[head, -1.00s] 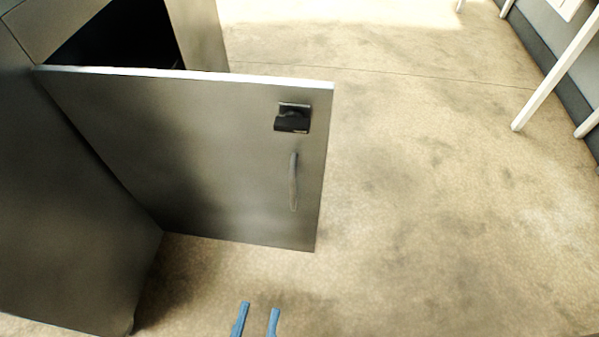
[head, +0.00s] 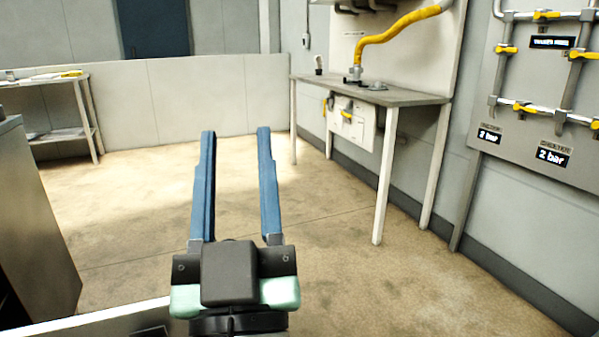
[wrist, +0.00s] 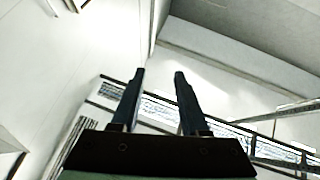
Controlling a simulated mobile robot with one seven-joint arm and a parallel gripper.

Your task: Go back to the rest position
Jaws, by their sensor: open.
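My gripper (head: 236,132) is in the lower middle of the head view, its two long blue fingers pointing up and apart. It is open with nothing between the fingers. In the wrist view the fingers (wrist: 158,75) show dark against pale walls and ceiling, and the gap between them is empty. The gripper touches nothing that I can see.
A grey cabinet (head: 35,220) stands at the left edge, with the top edge of its open door (head: 95,320) at bottom left. A workbench (head: 385,97) with a yellow hose (head: 400,28) and a pipe panel (head: 545,90) are at right. The floor (head: 130,200) between is clear.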

